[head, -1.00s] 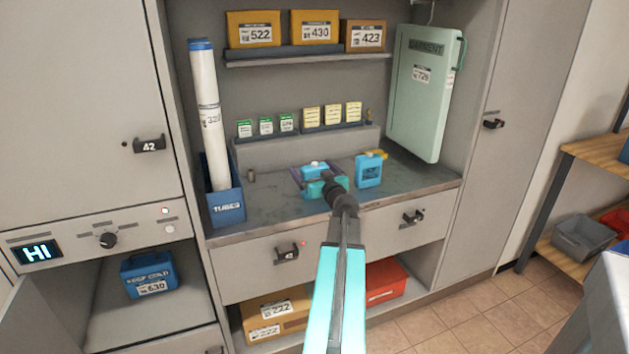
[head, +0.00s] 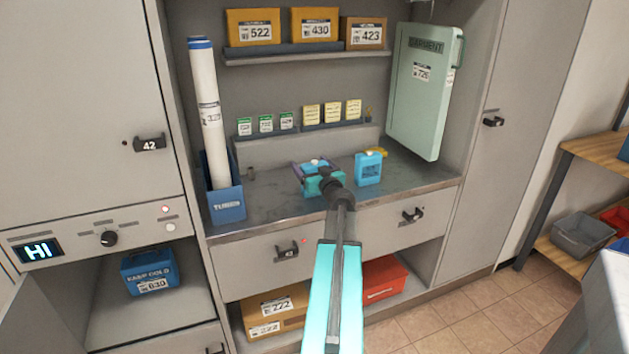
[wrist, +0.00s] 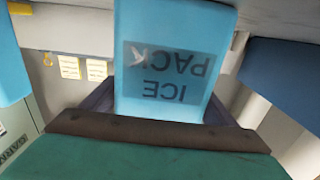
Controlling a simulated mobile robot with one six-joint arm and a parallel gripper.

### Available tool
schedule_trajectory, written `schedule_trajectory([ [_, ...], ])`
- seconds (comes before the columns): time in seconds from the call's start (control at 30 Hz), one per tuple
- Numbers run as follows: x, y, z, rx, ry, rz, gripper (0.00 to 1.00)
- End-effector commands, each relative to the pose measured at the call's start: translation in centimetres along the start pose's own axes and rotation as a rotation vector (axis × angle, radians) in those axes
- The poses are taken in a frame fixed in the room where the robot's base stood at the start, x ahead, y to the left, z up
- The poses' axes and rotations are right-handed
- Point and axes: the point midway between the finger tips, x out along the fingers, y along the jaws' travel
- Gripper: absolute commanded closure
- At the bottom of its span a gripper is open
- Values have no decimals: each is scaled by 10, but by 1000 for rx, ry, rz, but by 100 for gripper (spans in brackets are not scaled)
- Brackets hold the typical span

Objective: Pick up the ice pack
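The ice pack (wrist: 172,65) is a light blue block with a dark label; its lettering reads upside down in the wrist view. In the head view only its top (head: 313,162) shows, on the counter, behind my gripper (head: 316,172). My gripper, teal with dark purple fingers, is right at the pack. In the wrist view the fingers (wrist: 165,100) lie on either side of the pack, close to its edges. They look open, and firm contact is not visible. The pack's lower part is hidden in the head view.
A similar blue container (head: 369,169) stands just right on the counter (head: 265,205). A blue tubes bin (head: 227,207) with long white tubes stands at the left. A green garment case (head: 420,95) hangs at the right. Small cards (head: 311,115) line the ledge behind.

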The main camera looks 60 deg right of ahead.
Motion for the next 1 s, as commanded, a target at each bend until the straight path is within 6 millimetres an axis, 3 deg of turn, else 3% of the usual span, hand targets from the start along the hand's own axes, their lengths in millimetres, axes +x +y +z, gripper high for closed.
schedule_trajectory([
  [0.03,0,0,0,0,0,0,29],
  [0.2,0,0,0,0,0,0,58],
  [0.63,0,-2,-5,1,2,-2,58],
  [1.0,2,-7,-36,-1,3,-8,58],
])
